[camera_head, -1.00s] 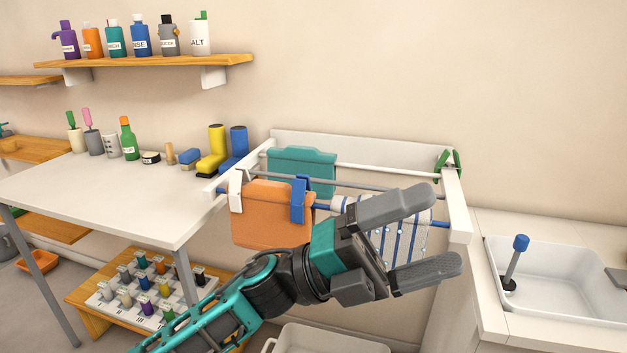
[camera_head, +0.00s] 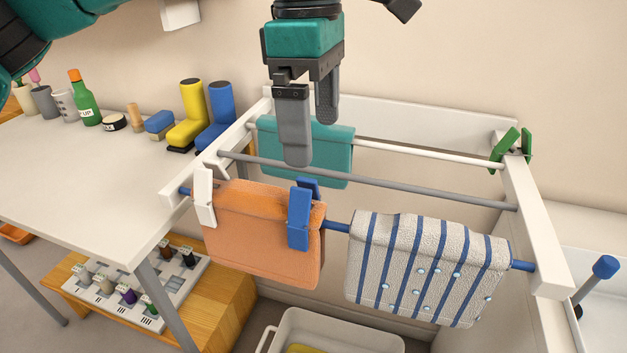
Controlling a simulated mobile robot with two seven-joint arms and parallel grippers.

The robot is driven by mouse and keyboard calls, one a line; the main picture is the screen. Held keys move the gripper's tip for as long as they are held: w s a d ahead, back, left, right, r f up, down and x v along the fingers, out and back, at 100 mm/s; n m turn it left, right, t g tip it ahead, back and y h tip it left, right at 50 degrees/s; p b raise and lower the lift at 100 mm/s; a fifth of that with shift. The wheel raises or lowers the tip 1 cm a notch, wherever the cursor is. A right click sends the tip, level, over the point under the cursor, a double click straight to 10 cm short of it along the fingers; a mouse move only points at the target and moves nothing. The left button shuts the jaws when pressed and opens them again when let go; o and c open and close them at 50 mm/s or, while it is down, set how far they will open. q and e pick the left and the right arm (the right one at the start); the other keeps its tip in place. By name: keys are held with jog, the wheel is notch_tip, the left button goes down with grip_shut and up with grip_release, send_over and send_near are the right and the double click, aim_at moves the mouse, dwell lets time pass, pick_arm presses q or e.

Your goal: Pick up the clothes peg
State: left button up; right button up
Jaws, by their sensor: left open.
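A blue clothes peg (camera_head: 299,218) is clipped over the top edge of an orange cloth (camera_head: 255,245) on the rack's front blue rail. A white peg (camera_head: 204,197) sits at that cloth's left end. A green peg (camera_head: 504,148) is at the far right end of the back rail, by the rack's side. My left gripper (camera_head: 313,140) comes down from the top, open and empty. Its fingers point down in front of the teal cloth (camera_head: 336,155) and partly hide it; in the picture they are above the blue peg, apart from it. My right gripper is out of view.
A striped cloth (camera_head: 425,265) with bluish drops hangs right of the orange one. A grey middle rail (camera_head: 420,188) crosses the white rack. The table (camera_head: 80,180) at left bears boots and bottles. A white basin (camera_head: 340,335) stands below, and a sink lies at right.

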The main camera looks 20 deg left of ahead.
aim_at(304, 183)
pick_arm(q)
jog(key=shift+y, duration=0.3)
jog(key=f, duration=0.2)
jog(key=a+f, duration=0.1)
jog(key=f, duration=0.1)
jog(key=w+f, duration=0.1)
jog(key=f, duration=0.1)
jog(key=shift+a, duration=0.3)
jog(key=shift+w+f, duration=0.15)
jog(key=shift+f, duration=2.7)
jog(key=c, duration=1.1)
